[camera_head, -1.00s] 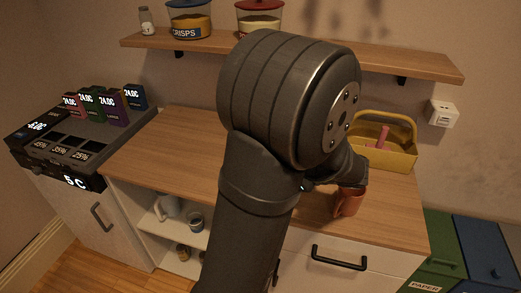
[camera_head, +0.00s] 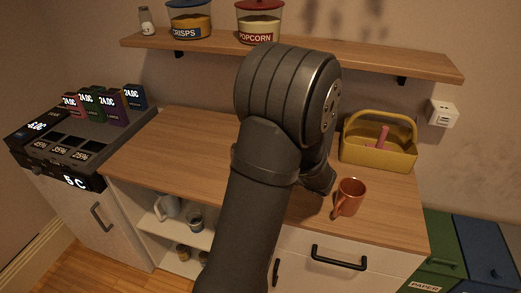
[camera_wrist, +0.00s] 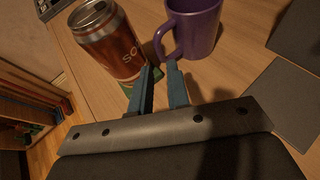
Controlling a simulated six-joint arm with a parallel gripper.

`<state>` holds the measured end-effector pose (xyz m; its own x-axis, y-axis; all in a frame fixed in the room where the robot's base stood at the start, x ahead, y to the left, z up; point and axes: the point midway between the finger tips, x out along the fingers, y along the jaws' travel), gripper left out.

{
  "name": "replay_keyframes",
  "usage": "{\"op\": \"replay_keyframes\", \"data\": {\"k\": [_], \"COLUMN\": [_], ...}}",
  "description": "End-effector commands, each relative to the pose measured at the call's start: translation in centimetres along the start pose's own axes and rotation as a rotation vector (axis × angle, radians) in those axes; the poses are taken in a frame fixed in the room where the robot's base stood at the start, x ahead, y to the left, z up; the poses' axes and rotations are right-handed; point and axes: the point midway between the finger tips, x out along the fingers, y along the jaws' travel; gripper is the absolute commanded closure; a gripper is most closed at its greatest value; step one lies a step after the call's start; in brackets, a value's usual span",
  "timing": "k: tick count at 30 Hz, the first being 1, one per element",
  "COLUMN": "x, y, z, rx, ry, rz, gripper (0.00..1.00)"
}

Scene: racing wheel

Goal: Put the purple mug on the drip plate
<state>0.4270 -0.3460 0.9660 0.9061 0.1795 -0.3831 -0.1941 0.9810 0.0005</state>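The purple mug (camera_wrist: 198,27) stands at the top of the wrist view, cut off by the frame edge, with its handle (camera_wrist: 163,42) toward my gripper. My gripper (camera_wrist: 160,70) has its two teal fingers apart, with a narrow gap between them. The fingertips lie close below the handle; I cannot tell whether they touch it. In the head view my arm hides the purple mug and most of my gripper. I cannot identify the drip plate for certain in either view.
A red soda can (camera_wrist: 110,42) stands close left of the fingers. An orange-red mug (camera_head: 349,198) stands on the wooden counter (camera_head: 180,150) right of my arm, before a yellow basket (camera_head: 375,153). A dark appliance (camera_head: 65,150) is at left. Dark grey flat panels (camera_wrist: 285,95) lie right.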

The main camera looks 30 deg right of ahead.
Motion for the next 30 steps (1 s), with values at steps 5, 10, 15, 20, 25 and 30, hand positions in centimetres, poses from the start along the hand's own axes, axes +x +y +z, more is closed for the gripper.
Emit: {"op": "replay_keyframes", "data": {"k": [5, 10, 15, 20, 25, 30], "x": [1.3, 3.9, 5.4, 5.5, 5.5, 5.5], "y": [0.1, 0.3, 0.2, 0.2, 0.2, 0.1], "z": [0.2, 0.7, 0.6, 0.6, 0.6, 0.7], "rx": [-0.001, -0.001, -0.001, -0.001, -0.001, -0.001], "ry": [-0.001, 0.0, 0.001, 0.001, 0.001, -0.001], "rz": [0.002, 0.003, 0.001, 0.0, 0.0, -0.001], "gripper": [0.84, 0.84, 0.84, 0.84, 1.0, 1.0]}}
